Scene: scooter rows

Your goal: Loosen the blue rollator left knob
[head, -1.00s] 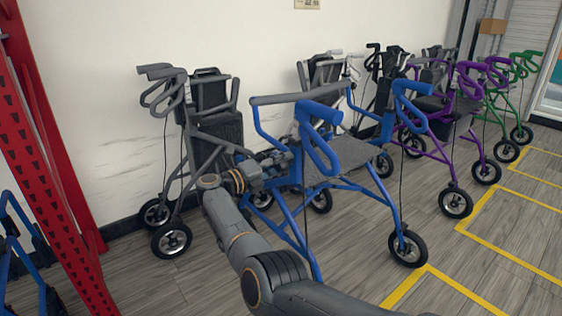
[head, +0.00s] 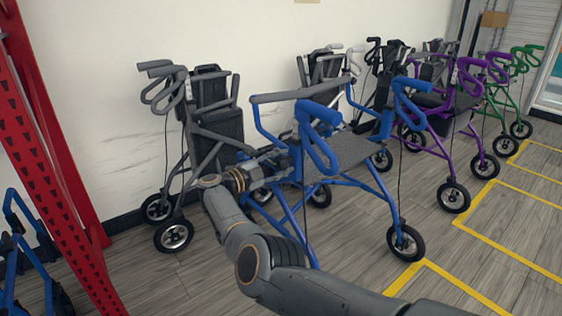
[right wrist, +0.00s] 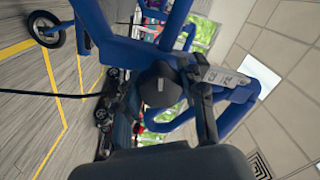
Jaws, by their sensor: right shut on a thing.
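The blue rollator (head: 383,190) stands right of centre in the head view, with blue handles, a grey backrest bar and a grey seat. My right gripper (head: 286,162) reaches its left side, at the frame below the handle. In the right wrist view a dark knob (right wrist: 160,86) sits against the blue frame, between the fingers of my right gripper (right wrist: 158,100). The gripper is shut on this knob. In the head view the knob is hidden by the gripper and frame. My left gripper is out of view.
A grey rollator (head: 215,125) stands close behind my right arm, against the wall. Purple (head: 463,140) and green (head: 500,95) rollators stand farther right. A red rack upright (head: 50,150) is at the left. Open floor with yellow lines lies at the front right.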

